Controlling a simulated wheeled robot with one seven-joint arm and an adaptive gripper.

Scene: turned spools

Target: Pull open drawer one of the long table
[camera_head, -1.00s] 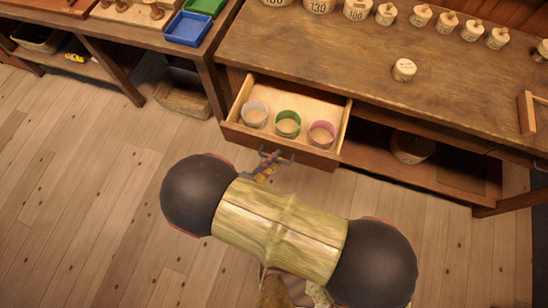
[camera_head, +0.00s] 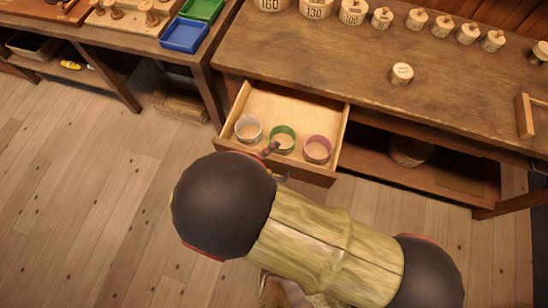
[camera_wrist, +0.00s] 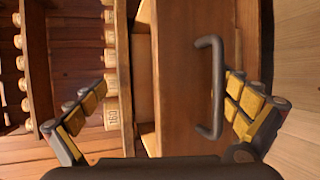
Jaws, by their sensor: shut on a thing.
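The long table (camera_head: 330,60) has a wooden drawer pulled well out at its left end. The drawer (camera_head: 262,160) holds a white, a green and a pink ring-shaped cup near its front. In the wrist view, the drawer front (camera_wrist: 180,90) faces me with a dark bar handle (camera_wrist: 217,88). My gripper (camera_wrist: 165,84) is at this handle, which lies between its two yellow-padded fingers, closer to the right one. In the head view, my gripper (camera_head: 270,154) is mostly hidden behind my arm at the drawer front.
Wooden spools, some numbered, line the table's back, and one lone spool (camera_head: 401,73) stands mid-table. A second bench at left bears a blue tray (camera_head: 185,35) and a green tray (camera_head: 202,9). A lower shelf (camera_head: 400,170) lies right of the drawer. The floor at left is clear.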

